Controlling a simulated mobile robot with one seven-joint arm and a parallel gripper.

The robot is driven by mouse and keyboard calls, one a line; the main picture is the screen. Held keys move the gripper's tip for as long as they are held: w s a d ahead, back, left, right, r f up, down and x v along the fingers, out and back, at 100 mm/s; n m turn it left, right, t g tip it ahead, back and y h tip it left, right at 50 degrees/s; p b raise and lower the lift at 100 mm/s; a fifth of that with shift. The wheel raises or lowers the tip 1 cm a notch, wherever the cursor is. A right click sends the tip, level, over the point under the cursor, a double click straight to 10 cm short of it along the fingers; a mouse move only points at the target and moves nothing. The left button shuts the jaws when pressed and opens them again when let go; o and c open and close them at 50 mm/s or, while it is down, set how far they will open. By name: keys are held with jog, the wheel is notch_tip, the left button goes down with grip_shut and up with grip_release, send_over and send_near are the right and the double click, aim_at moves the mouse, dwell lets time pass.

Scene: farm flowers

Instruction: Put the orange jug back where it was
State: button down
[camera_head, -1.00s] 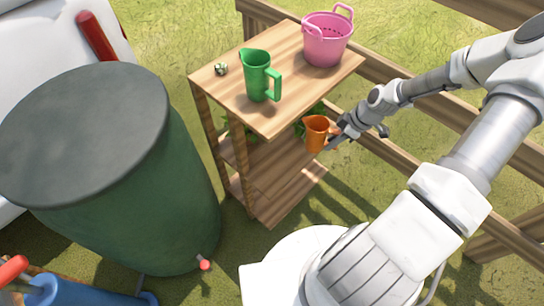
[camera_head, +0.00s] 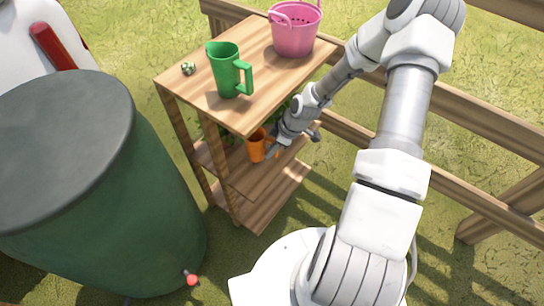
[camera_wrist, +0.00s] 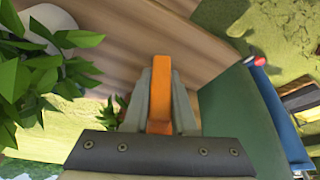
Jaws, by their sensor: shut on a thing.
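The orange jug (camera_head: 257,147) is upright at the middle shelf (camera_head: 262,177) of the wooden stand, under the top board's edge. My gripper (camera_head: 274,151) reaches in from the right and is shut on the jug's handle. In the wrist view the orange handle (camera_wrist: 160,95) sits between my two fingers (camera_wrist: 160,112). The jug's body is mostly hidden in that view. I cannot tell whether the jug's base touches the shelf.
A green jug (camera_head: 226,72) and a pink basket (camera_head: 294,32) stand on the top board (camera_head: 190,92). Leaves (camera_wrist: 40,75) are close to my gripper. A dark green barrel (camera_head: 130,190) stands left, and a wooden fence (camera_head: 350,137) runs behind at right.

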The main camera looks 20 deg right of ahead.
jog(key=shift+f+b, duration=0.6)
jog(key=shift+f, duration=1.1)
jog(key=shift+f, duration=0.2)
jog(key=c, duration=0.7)
grip_release()
jog(key=shift+r, duration=0.15)
jog(key=p+v, duration=0.5)
jog(key=v, duration=0.7)
jog(key=shift+r, duration=0.1)
